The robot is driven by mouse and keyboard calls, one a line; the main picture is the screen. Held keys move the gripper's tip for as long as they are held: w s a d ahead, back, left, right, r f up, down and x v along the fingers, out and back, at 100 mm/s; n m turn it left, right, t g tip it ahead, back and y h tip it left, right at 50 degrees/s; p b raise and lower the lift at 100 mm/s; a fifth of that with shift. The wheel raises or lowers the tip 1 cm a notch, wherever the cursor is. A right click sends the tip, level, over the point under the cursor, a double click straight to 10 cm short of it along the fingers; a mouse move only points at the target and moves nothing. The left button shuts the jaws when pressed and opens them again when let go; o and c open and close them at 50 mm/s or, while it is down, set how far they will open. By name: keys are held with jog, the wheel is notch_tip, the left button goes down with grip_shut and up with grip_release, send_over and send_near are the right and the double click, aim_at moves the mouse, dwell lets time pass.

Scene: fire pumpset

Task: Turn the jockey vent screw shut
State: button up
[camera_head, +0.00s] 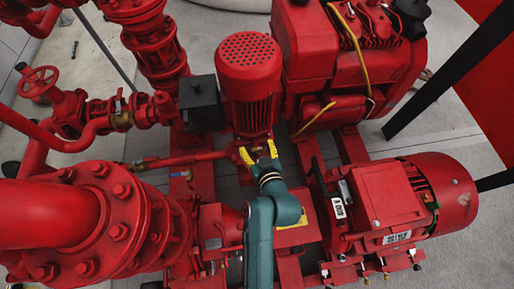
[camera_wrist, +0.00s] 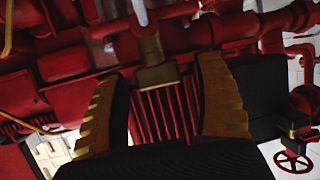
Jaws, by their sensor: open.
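The jockey pump is the upright red motor (camera_head: 248,85) with a perforated round cap, at the top centre of the head view. My gripper (camera_head: 259,153) is at the foot of this motor, its two yellow fingers apart. In the wrist view the open fingers stand left and right of a brass fitting (camera_wrist: 158,74) with a thin pale stem (camera_wrist: 140,12) above it. This fitting may be the vent screw; I cannot tell for sure. It lies between the fingertips in the picture, with no clear contact. The red motor ribs (camera_wrist: 165,115) show beyond. My fingers largely hide this spot in the head view.
A large red flanged pipe (camera_head: 95,215) fills the lower left. A dark box (camera_head: 201,103) stands left of the jockey motor. A red engine (camera_head: 345,60) is behind right, and a red horizontal motor (camera_head: 400,205) at right. A red handwheel (camera_head: 38,82) sits far left.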

jog(key=shift+s, duration=0.1)
jog(key=c, duration=1.2)
jog(key=h+p, duration=0.1)
jog(key=p, duration=0.2)
jog(key=shift+r+m, duration=0.2)
jog(key=shift+m, duration=0.2)
jog(key=shift+p, duration=0.7)
jog(key=shift+f+m+h+p, duration=0.3)
jog(key=shift+m+h+p, duration=0.1)
jog(key=shift+m+h, duration=0.15)
